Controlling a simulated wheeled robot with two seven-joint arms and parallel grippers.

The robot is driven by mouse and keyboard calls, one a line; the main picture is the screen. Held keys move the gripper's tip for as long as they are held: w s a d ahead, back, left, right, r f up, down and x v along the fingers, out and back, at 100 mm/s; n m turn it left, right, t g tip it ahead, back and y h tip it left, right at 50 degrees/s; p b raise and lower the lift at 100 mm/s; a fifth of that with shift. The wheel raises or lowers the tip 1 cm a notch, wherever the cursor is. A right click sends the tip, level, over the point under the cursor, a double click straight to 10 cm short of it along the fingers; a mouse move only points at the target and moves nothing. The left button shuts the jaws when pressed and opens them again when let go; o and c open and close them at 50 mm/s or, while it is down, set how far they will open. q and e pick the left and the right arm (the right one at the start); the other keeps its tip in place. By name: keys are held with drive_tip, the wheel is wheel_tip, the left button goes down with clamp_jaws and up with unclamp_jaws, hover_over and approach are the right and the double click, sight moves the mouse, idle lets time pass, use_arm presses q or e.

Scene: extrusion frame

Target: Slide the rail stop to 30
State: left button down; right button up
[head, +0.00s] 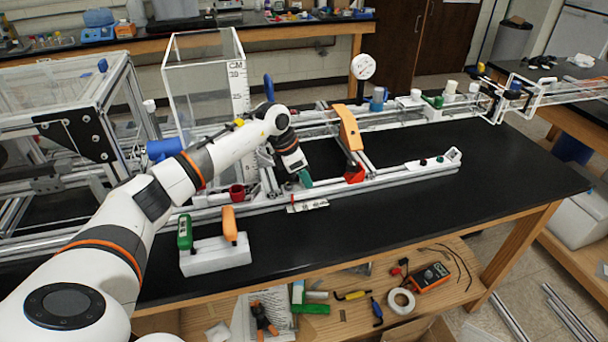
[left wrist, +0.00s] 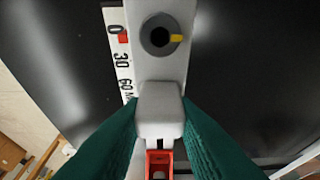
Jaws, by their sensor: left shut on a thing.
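My left gripper (head: 304,178) is low over the near rail of the extrusion frame, its green fingertips at the rail. In the left wrist view the fingers (left wrist: 160,125) are shut on a pale grey block, which I take to be the rail stop (left wrist: 160,100). Beyond it is a round grey knob (left wrist: 160,36) with a dark centre and a yellow pointer. A white scale (left wrist: 119,60) marked 0, 30 and 60 runs alongside. A small red mark (left wrist: 123,38) lies beside the 0. The scale also shows in the head view (head: 308,205). My right gripper is not in view.
An orange lever (head: 348,127) and a red part (head: 354,173) stand right of the gripper. A red cup (head: 237,193) is to its left. A white block (head: 215,256) with green and orange handles stands in front. The black tabletop (head: 390,218) is clear at the front right.

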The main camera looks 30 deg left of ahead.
sight(298, 187)
use_arm(q)
drive_tip(key=shift+w+d+b, duration=0.6)
drive_tip(key=shift+w+d, duration=0.4)
drive_tip(key=shift+w, duration=0.25)
drive_tip(key=c, duration=1.2)
unclamp_jaws()
drive_tip(key=shift+s+r, duration=0.1)
drive_tip(key=shift+o, duration=0.2)
drive_tip(key=shift+a, duration=0.1)
drive_tip(key=b+v, duration=0.2)
drive_tip(key=v, duration=1)
drive_tip(key=shift+b, duration=0.3)
